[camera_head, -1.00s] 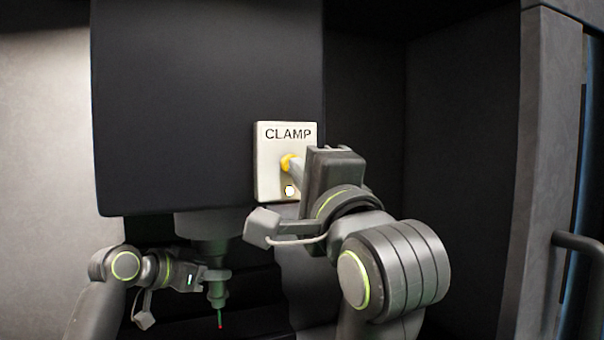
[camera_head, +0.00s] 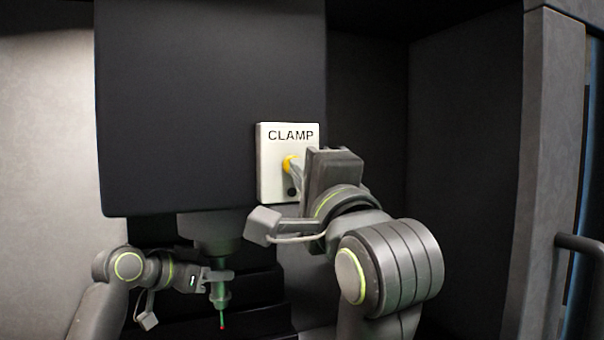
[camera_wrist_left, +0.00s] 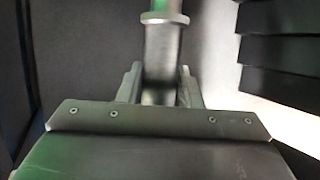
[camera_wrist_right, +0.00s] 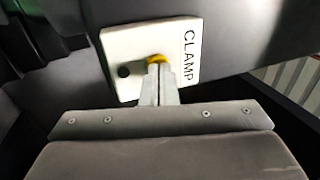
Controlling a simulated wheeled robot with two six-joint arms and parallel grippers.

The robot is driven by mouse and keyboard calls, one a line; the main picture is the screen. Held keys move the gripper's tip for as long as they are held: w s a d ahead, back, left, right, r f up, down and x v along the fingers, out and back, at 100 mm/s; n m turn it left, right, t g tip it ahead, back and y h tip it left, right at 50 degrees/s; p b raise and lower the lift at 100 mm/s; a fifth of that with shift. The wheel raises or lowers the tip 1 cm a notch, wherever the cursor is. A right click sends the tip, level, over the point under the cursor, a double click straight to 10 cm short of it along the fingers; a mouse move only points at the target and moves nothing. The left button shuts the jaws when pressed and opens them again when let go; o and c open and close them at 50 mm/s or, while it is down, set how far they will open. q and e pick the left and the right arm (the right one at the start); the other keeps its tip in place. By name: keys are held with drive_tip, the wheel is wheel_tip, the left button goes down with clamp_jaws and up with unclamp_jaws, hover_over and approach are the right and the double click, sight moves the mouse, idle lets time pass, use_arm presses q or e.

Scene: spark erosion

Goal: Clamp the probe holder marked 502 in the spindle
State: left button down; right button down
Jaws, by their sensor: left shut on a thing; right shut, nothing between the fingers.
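The probe holder (camera_head: 220,291), a grey body with a thin red-tipped stylus, hangs upright directly under the spindle (camera_head: 210,228). Its top appears to meet the spindle nose, but I cannot tell how it is seated. No number is readable. My left gripper (camera_head: 210,281) is shut on the holder from the left; the left wrist view shows the holder's flanged body (camera_wrist_left: 163,50) between the fingers. My right gripper (camera_wrist_right: 160,80) is shut and empty, its fingertips at the yellow button (camera_head: 290,164) on the CLAMP panel (camera_head: 270,165). They seem to touch the button. The panel's small lamp (camera_head: 292,191) is dark.
The large dark spindle head (camera_head: 205,100) fills the area above the holder. Dark ridged surfaces lie behind and below the holder. A grey door post with a handle (camera_head: 580,243) stands at the far right.

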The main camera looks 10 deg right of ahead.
use_arm(q)
drive_tip(key=shift+r, duration=0.4)
use_arm(e)
drive_tip(key=shift+s, duration=0.1)
drive_tip(key=s, duration=0.2)
drive_tip(key=s+d, duration=0.1)
drive_tip(key=s, duration=0.2)
drive_tip(key=shift+s+d, duration=0.1)
drive_tip(key=shift+s, duration=0.25)
use_arm(q)
drive_tip(key=shift+r, duration=0.1)
drive_tip(key=c, duration=1.2)
unclamp_jaws()
drive_tip(key=shift+c, duration=0.2)
drive_tip(key=o, duration=0.3)
drive_tip(key=shift+s+f, duration=0.1)
drive_tip(key=shift+f, duration=0.15)
use_arm(e)
drive_tip(key=shift+s, duration=0.1)
